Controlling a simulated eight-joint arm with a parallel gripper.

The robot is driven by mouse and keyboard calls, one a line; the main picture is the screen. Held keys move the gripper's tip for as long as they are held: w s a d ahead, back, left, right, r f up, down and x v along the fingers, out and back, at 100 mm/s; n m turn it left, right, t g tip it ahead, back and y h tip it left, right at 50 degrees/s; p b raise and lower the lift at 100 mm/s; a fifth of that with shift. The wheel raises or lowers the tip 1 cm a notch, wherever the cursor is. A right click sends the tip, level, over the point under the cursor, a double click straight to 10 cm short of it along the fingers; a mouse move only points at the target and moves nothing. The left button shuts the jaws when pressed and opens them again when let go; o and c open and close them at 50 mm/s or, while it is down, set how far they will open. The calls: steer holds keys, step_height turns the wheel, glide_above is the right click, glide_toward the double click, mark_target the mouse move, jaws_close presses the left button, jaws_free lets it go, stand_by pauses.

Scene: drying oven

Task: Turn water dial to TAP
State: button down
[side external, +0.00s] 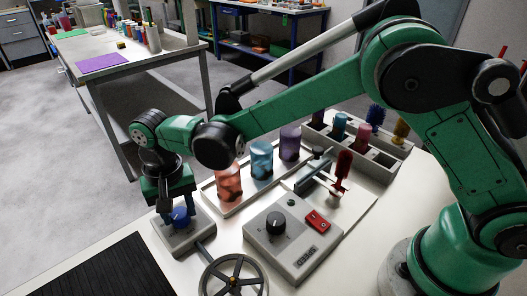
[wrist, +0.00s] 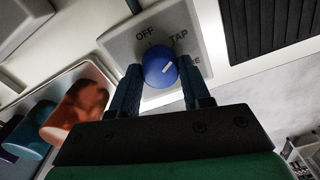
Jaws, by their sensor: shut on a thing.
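The water dial is a round blue knob (side external: 181,216) on a grey plate (side external: 186,238) at the lower left in the side view. In the wrist view, the knob (wrist: 157,74) sits between my two fingers, with labels OFF, TAP and a third, partly hidden one on the plate (wrist: 119,43) around it.
A grey SPEED box (side external: 287,245) with a black knob and a red switch stands right of the plate. A spoked wheel (side external: 234,281) is in front. Coloured jars (side external: 262,160) stand in a tray behind. A black ribbed mat (side external: 112,272) lies at the front left.

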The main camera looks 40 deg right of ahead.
mark_target(180, 212)
steer(key=shift+c, duration=2)
jaws_free()
steer(key=shift+r, duration=2.85)
steer(key=shift+d, duration=0.1)
steer(key=s+d+r+n+t+y, duration=0.1)
steer(key=s+d+r+t, duration=0.15)
steer(key=d, duration=0.35)
steer(key=s+d+r+t, duration=0.1)
steer(key=d+r, duration=0.3)
steer(key=d, duration=0.3)
steer(key=s+d+f+n+t+h, duration=0.1)
steer(key=s+d+n+t, duration=0.1)
steer(key=s+d, duration=0.4)
steer(key=shift+s+d+f+t, duration=0.25)
steer(key=shift+d+t, duration=0.6)
steer(key=shift+d, duration=0.05)
